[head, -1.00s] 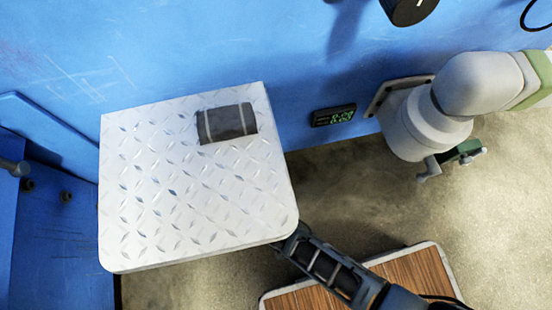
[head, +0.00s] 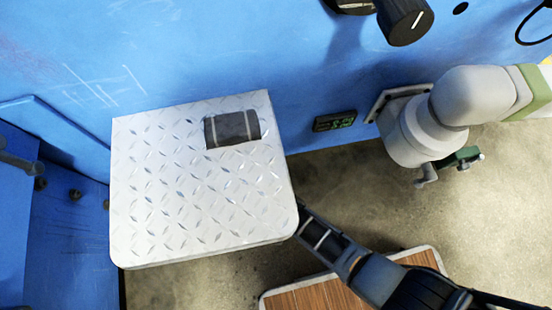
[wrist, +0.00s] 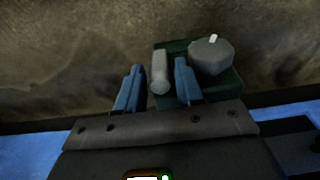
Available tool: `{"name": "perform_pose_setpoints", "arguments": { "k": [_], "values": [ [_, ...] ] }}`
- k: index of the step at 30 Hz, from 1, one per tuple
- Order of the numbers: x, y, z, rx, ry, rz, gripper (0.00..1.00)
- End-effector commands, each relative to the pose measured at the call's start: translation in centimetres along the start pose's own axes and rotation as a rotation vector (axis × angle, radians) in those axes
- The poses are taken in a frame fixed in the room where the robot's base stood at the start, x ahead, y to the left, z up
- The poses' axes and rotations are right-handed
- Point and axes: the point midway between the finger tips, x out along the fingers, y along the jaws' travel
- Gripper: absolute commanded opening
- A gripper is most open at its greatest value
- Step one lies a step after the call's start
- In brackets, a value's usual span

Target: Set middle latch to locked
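In the wrist view my gripper (wrist: 158,66) is open, its two blue fingers apart. A grey rounded bar (wrist: 160,72) shows between the fingers, nearer the right one; I cannot tell whether they touch. The bar is at a dark green block (wrist: 172,47) that also carries a grey knob (wrist: 211,56) with a pale mark. This may be a latch; which one is unclear. In the head view my gripper is hidden, with my arm reaching toward the white tread-plate surface (head: 180,200). A similar green piece with grey handles (head: 458,160) shows at right.
A grey machine body (head: 420,130) projects from the blue wall (head: 220,50) at right. A wood-topped surface (head: 335,293) lies below my arm. Bare floor (head: 360,190) shows between.

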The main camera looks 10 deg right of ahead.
Motion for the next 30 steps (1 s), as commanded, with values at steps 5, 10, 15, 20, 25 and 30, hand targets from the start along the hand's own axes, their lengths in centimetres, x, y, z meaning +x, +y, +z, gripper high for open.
{"name": "perform_pose_setpoints", "arguments": {
  "k": [5, 10, 15, 20, 25, 30],
  "values": [
    [0.0, 0.0, 0.0, 0.000, 0.000, 0.000, 0.36],
    [-0.1, 0.0, 0.0, 0.000, 0.000, 0.000, 0.36],
    [-1.4, 0.0, -0.2, 0.001, 0.000, 0.000, 0.36],
    [-4.4, 0.0, -0.6, 0.002, 0.000, 0.000, 0.36],
    [-6.5, 3.2, 0.0, 0.007, -0.002, 0.001, 0.36],
    [-8.5, 6.3, 0.5, 0.006, -0.001, 0.000, 0.36]
  ]
}}
